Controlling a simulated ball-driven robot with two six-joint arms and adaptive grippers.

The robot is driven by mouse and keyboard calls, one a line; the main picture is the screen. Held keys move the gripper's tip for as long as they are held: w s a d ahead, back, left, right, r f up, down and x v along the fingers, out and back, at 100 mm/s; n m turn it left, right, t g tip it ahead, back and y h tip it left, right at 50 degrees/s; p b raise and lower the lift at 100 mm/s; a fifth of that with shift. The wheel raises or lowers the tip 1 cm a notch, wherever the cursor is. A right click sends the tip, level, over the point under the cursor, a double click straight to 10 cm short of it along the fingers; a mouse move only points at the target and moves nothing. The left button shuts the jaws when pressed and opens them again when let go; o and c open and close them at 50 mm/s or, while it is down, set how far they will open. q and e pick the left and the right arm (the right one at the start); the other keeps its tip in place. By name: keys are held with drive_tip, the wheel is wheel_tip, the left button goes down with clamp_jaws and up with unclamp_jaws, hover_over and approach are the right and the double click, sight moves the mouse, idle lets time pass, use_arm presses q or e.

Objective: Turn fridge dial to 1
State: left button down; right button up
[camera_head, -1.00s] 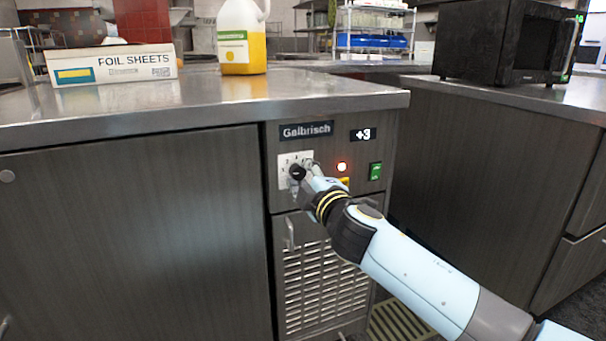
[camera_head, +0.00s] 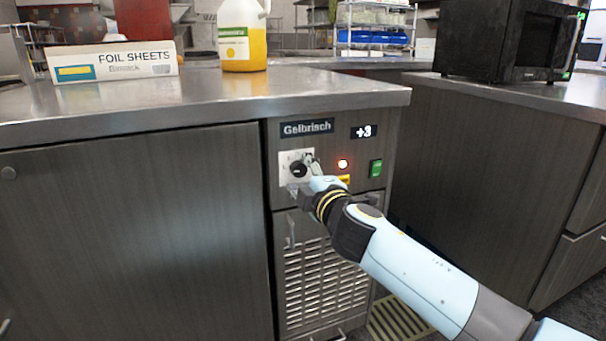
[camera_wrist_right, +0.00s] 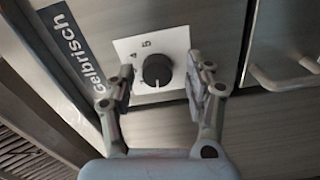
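The fridge dial is a round black knob (camera_head: 298,170) on a white numbered plate (camera_head: 285,158) in the fridge's front panel. In the right wrist view the dial (camera_wrist_right: 157,70) sits between the two fingers of my right gripper (camera_wrist_right: 166,82), with gaps on both sides. The gripper is open around the dial; the numbers 4 and 5 show on the plate, the rest are hidden or unclear. In the head view my right gripper (camera_head: 304,177) is at the dial, coming from the lower right. My left gripper is in neither view.
A display (camera_head: 363,132) reads +3, above a red lit lamp (camera_head: 342,164) and a green switch (camera_head: 376,168). A vent grille (camera_head: 325,285) lies below. A handle (camera_wrist_right: 285,75) shows in the wrist view.

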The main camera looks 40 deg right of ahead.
drive_tip(key=v, duration=1.2)
drive_tip(key=shift+d, duration=0.1)
